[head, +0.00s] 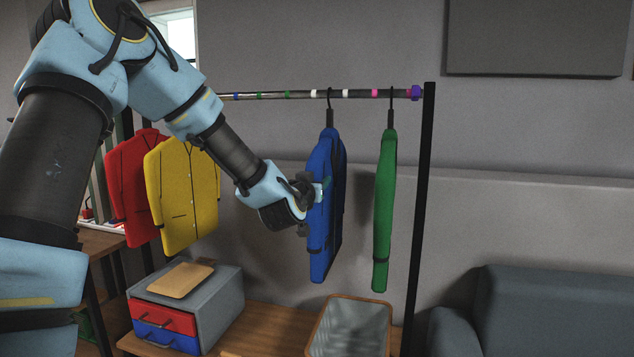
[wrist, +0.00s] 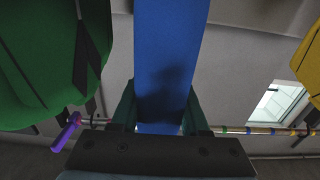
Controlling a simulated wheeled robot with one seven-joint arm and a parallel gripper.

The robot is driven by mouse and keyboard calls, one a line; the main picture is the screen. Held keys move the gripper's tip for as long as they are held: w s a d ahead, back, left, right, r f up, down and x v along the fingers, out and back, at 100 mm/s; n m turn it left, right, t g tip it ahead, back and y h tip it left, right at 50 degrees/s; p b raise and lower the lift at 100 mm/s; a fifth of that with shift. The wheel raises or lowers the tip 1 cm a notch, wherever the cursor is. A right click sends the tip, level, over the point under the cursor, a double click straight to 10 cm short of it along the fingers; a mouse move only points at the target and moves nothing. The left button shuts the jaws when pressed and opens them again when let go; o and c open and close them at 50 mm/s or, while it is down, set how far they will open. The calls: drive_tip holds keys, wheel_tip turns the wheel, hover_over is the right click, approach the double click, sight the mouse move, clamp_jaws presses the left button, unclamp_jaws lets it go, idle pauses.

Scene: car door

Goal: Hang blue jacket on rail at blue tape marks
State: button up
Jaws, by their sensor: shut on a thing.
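The blue jacket (head: 323,225) is upright, seen nearly edge-on in the head view. My gripper (head: 318,192) is shut on the jacket's side at mid-height. In the wrist view the blue jacket (wrist: 170,55) runs between my two fingers. A blue tape mark (head: 237,96) shows on the rail further left, near my arm, which hides the rail beyond it.
A green jacket (head: 385,210) hangs to the right, near the purple rail end (head: 415,92) and black post (head: 420,200). Yellow (head: 182,195) and red (head: 130,185) jackets hang left. Below are a grey drawer box (head: 215,300) and a basket (head: 350,330). A gap separates the yellow and blue jackets.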

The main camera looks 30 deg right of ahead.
clamp_jaws()
idle(0.3)
drive_tip(key=shift+r, duration=0.5)
